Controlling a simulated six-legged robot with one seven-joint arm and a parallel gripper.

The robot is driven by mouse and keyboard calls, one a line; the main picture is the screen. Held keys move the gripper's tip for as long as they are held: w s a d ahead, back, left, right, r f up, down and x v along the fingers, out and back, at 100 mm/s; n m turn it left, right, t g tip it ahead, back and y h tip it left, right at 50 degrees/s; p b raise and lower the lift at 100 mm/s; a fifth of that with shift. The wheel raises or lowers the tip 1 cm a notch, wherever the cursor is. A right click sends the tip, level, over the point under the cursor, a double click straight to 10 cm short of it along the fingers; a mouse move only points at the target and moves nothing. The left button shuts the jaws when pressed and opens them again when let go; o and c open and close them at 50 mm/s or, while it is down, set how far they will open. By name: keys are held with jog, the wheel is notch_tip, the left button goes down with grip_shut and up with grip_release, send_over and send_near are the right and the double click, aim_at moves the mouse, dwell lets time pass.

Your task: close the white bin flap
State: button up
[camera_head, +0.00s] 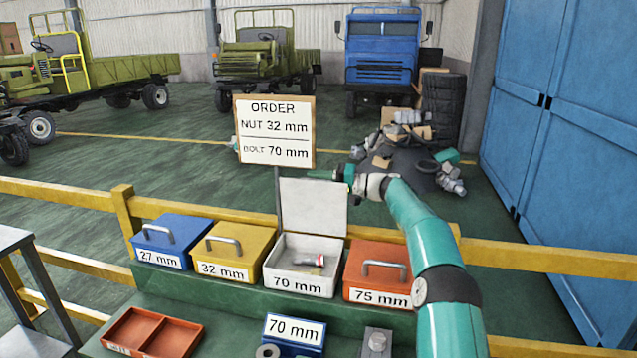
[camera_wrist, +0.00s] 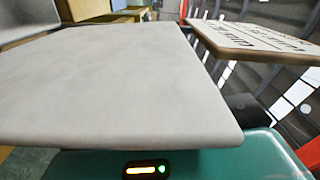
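The white bin (camera_head: 300,287), labelled 70 mm, stands in the row on the green bench. Its flap (camera_head: 313,207) is open and stands roughly upright at the bin's back. A small grey and red item (camera_head: 310,262) lies inside the bin. My gripper (camera_head: 322,174) is at the flap's top edge, pointing left; the fingers are too small to tell open from shut. In the wrist view the flap (camera_wrist: 110,80) is a large pale panel close above my teal wrist housing; the fingertips are hidden there. I cannot tell whether gripper and flap touch.
Closed blue (camera_head: 168,240), yellow (camera_head: 228,250) and orange (camera_head: 378,272) bins flank the white one. An order sign (camera_head: 274,131) stands behind the flap. A yellow rail (camera_head: 500,254) runs behind the bins. A red tray (camera_head: 152,333) lies in front.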

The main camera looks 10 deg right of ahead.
aim_at(313, 194)
jog(key=shift+f, duration=0.1)
grip_shut()
jog(key=shift+s+a+r+n, duration=0.1)
jog(key=shift+s+a+n, duration=0.1)
jog(key=shift+s+n, duration=0.25)
jog(key=shift+s+a+r+n, duration=0.15)
jog(key=shift+s+n, duration=0.1)
jog(key=shift+s, duration=0.25)
jog(key=s+n, duration=0.1)
jog(key=s+a+n, duration=0.1)
jog(key=s, duration=0.1)
jog(key=s+a+n, duration=0.1)
jog(key=s+n, duration=0.1)
jog(key=shift+f, duration=0.3)
jog(key=s+a+f+n, duration=0.3)
jog(key=s+f+n, duration=0.2)
jog(key=s, duration=0.2)
jog(key=shift+s+n, duration=0.2)
jog(key=shift+n, duration=0.1)
jog(key=shift+a+f, duration=0.1)
